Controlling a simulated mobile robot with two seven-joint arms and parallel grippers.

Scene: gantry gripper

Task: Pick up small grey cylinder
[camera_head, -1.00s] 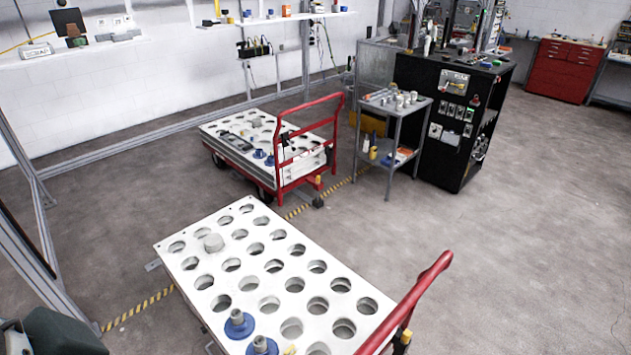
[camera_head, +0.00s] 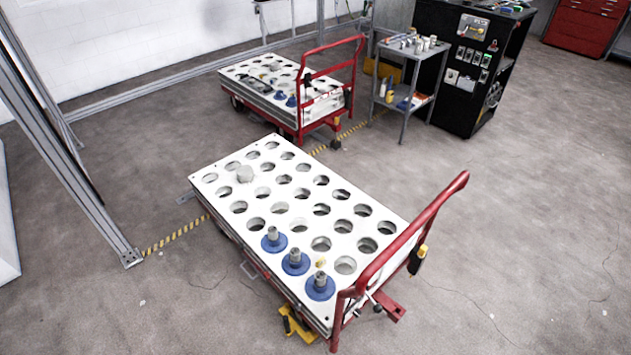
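A small light grey cylinder (camera_head: 245,175) stands at a hole near the far left corner of the white perforated top of the near cart (camera_head: 225,205). Whether it sits in the hole or on the surface is hard to tell. Other small grey cylindrical pieces stand on the blue round bases (camera_head: 320,288), (camera_head: 295,263) and (camera_head: 273,241) along the cart's near left side. Neither of my grippers shows in the head view.
The near cart has a red push handle (camera_head: 420,222) at its right end. A second white cart (camera_head: 235,72) with a red handle stands behind it. A grey side table (camera_head: 404,52) and a black cabinet (camera_head: 455,95) stand beyond. A metal frame post (camera_head: 75,165) rises at left. Floor at right is clear.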

